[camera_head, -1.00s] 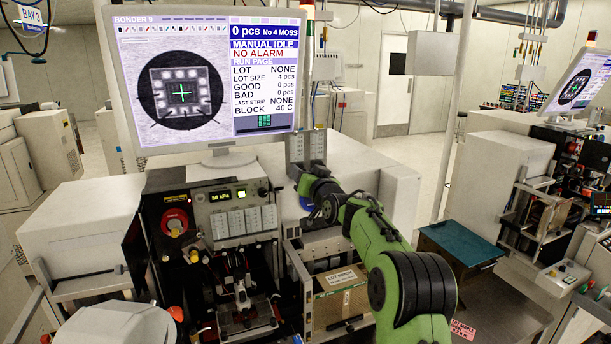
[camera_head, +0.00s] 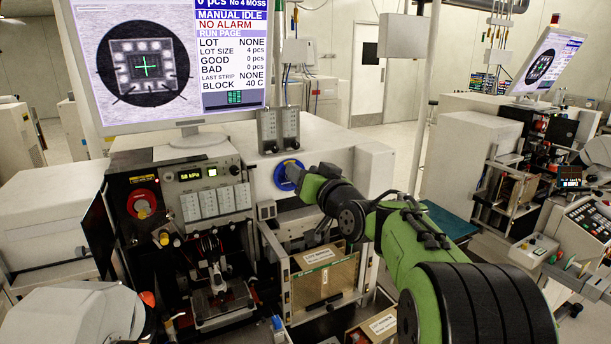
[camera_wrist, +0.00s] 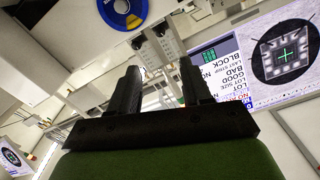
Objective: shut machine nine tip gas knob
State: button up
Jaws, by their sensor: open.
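Bonder 9, under its large monitor (camera_head: 175,70), stands in front of me. A round blue knob with a yellow part (camera_head: 289,175) sits on its pale front, below two grey flow meters (camera_head: 278,128). I cannot read a label on it. The blue knob also shows at the top edge of the wrist view (camera_wrist: 122,10), partly cut off. My gripper (camera_wrist: 158,66) is open and empty, its two black fingers apart. The knob is beyond the fingertips, up and to the left in the wrist view. In the head view my arm hides the fingers.
A red knob with yellow (camera_head: 142,204) is on the dark panel at left, beside a lit display (camera_head: 191,176). Another bonder with a monitor (camera_head: 549,60) stands at right. Floor shows between the machines.

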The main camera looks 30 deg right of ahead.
jog(key=shift+w, duration=0.1)
jog(key=n+p, duration=0.5)
jog(key=p, duration=0.9)
send_near(276, 149)
jog(key=w, duration=0.8)
jog(key=shift+w+r, duration=0.1)
jog(key=shift+w, duration=0.3)
grip_shut()
